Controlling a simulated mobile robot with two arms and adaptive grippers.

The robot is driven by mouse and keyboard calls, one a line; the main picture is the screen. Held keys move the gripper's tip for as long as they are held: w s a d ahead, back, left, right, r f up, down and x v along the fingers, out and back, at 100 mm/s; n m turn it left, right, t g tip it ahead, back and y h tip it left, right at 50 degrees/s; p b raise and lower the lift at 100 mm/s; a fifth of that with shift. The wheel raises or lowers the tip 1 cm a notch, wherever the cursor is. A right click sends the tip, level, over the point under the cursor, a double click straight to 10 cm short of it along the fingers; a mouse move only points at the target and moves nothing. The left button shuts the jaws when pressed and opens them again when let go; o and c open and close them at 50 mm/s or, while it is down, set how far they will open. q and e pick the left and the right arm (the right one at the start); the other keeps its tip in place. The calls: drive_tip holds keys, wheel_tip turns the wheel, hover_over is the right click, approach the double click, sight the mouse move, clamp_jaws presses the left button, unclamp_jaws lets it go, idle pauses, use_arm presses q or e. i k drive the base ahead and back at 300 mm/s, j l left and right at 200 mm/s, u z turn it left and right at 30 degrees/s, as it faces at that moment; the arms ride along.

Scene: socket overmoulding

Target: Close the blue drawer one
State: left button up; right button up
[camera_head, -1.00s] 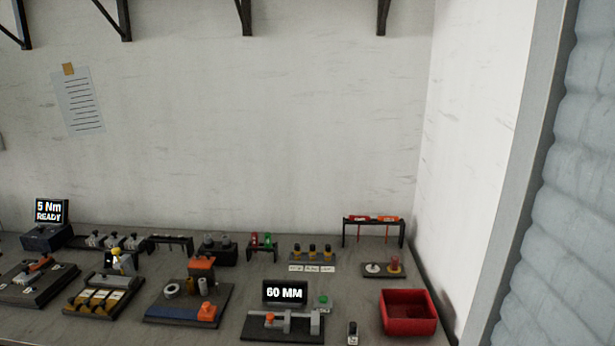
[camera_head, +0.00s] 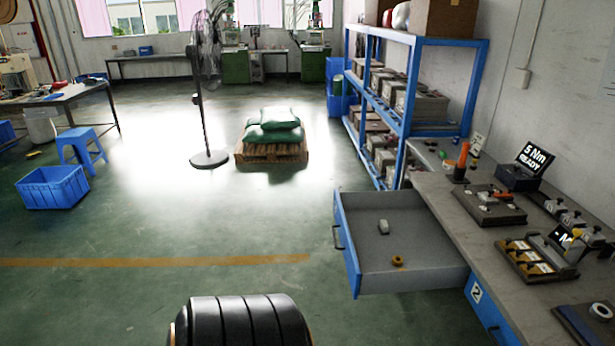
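A drawer with a blue front (camera_head: 346,243) and a grey inside is pulled far out from the left end of the workbench. Its front faces left and carries a dark handle (camera_head: 337,237). Its number is not visible from here. A small grey-white part (camera_head: 384,227) and a small orange-yellow ring-like part (camera_head: 398,261) lie on its floor. To its right, another blue drawer front (camera_head: 490,314) bears the number 2 and looks shut. Neither of my grippers shows in this view.
The workbench top (camera_head: 446,192) holds fixtures and a "5 Nm READY" display (camera_head: 534,158). A blue shelf rack (camera_head: 407,85) stands behind the drawer. Farther off are a pallet with sacks (camera_head: 271,150), a fan (camera_head: 204,90), a blue stool (camera_head: 82,147) and a crate (camera_head: 52,187).

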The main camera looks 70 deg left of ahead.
sight(432, 260)
drive_tip(key=u, duration=1.95)
